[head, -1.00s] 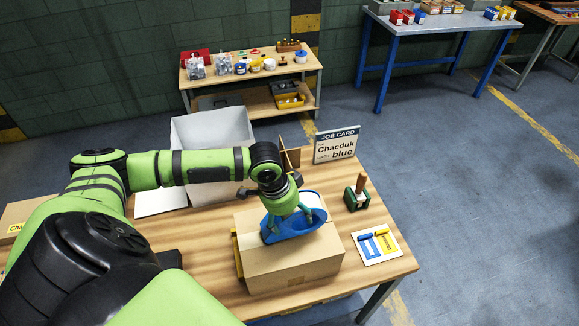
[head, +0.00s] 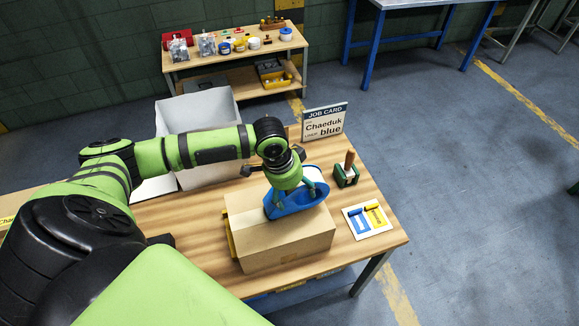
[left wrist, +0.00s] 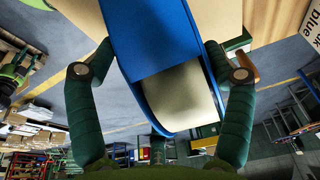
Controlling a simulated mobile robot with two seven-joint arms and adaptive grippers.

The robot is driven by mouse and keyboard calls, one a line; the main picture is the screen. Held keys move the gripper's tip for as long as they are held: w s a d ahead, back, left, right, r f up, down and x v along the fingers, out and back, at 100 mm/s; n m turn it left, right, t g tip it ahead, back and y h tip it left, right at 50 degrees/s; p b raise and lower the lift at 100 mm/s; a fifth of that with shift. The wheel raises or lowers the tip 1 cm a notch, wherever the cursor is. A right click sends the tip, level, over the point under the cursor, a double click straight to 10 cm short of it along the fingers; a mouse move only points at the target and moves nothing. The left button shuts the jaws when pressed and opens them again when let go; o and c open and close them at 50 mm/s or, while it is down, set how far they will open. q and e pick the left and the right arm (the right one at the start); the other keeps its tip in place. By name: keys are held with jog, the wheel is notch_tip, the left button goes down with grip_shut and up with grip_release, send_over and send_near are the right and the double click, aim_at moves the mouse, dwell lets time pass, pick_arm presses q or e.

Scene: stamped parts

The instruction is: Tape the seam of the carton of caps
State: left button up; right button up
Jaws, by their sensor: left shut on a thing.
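The closed brown carton (head: 285,243) sits near the front edge of the wooden table. My left gripper (head: 285,194) is shut on a blue tape dispenser (head: 302,203), held at the carton's top, toward its far right part. Whether the dispenser touches the top cannot be told. In the left wrist view both fingers of the left gripper (left wrist: 160,75) flank the blue dispenser (left wrist: 150,30), and its pale tape roll (left wrist: 180,97) shows. The seam under the dispenser is hidden. My right gripper is not seen.
An open white box (head: 205,110) stands behind my arm. A green stand with a wooden handle (head: 346,173) and a card with blue and yellow marks (head: 367,220) lie to the right. A shelf table (head: 240,60) stands behind.

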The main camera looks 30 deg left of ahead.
aim_at(321, 178)
pick_arm(q)
jog(key=shift+w+d, duration=1.4)
jog(key=shift+w, duration=0.3)
jog(key=shift+w+d, duration=0.1)
jog(key=shift+w+d, duration=0.45)
jog(key=shift+w, duration=0.2)
jog(key=shift+w+d, duration=0.45)
jog(key=shift+w, duration=0.2)
jog(key=shift+w+d, duration=0.55)
jog(key=w+d, duration=0.3)
jog(key=w, duration=0.2)
jog(key=shift+d+b, duration=0.3)
jog(key=shift+b, duration=0.05)
jog(key=shift+r, duration=0.1)
jog(key=w+d+v, duration=0.1)
jog(key=v, duration=0.5)
jog(key=shift+r+p, duration=0.35)
jog(key=shift+r, duration=0.2)
